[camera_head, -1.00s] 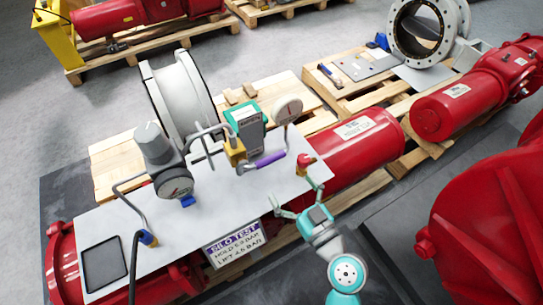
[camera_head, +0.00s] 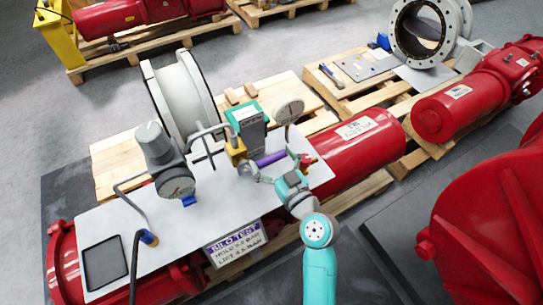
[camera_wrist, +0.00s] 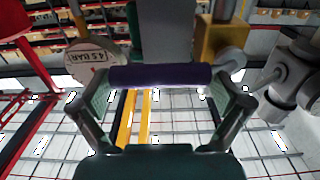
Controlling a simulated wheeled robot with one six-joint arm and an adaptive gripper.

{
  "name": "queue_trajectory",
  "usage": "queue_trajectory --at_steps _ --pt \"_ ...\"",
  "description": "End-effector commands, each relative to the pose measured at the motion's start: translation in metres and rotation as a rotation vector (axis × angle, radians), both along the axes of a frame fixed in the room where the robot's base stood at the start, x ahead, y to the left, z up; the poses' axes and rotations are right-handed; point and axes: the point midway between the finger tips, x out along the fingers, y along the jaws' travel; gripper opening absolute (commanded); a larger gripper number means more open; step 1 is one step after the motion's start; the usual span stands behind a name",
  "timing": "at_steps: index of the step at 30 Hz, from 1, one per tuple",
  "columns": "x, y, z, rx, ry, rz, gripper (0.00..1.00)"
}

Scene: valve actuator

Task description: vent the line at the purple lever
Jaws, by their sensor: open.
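The purple lever (camera_head: 270,158) sits at the brass valve block (camera_head: 236,150) on the white panel. In the wrist view the purple lever (camera_wrist: 160,75) lies crosswise ahead of my gripper (camera_wrist: 165,90). One finger is near each end of the lever; I cannot tell whether they touch it. My gripper (camera_head: 268,167) is open, just in front of the lever in the head view, with its fingers partly covering the lever's surroundings. A round white gauge (camera_head: 288,111) stands behind the lever.
A red knob (camera_head: 306,160) is close to the right of my gripper. A green-and-grey box (camera_head: 249,122) stands behind the brass block. A regulator with a dial (camera_head: 175,183) is to the left.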

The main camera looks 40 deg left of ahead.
Motion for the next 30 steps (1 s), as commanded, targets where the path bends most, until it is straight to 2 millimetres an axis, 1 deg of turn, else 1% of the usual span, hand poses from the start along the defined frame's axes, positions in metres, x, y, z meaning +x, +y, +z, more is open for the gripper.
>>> queue_trajectory --at_steps 2,5,6,8,9,11,20,26,30 --pt "0.000 0.000 0.000 0.000 0.000 0.000 1.00" --pt "0.000 0.000 0.000 0.000 0.000 0.000 0.78" --pt "0.000 0.000 0.000 0.000 0.000 0.000 0.68" --pt "0.000 0.000 0.000 0.000 0.000 0.000 0.53" --pt "0.000 0.000 0.000 0.000 0.000 0.000 0.42" --pt "0.000 0.000 0.000 0.000 0.000 0.000 0.28" --pt "0.000 0.000 0.003 -0.015 -0.036 -0.001 0.28" --pt "-0.002 0.000 0.011 -0.056 -0.136 -0.001 0.28" --pt "-0.005 0.002 0.018 -0.099 -0.242 0.000 0.28"
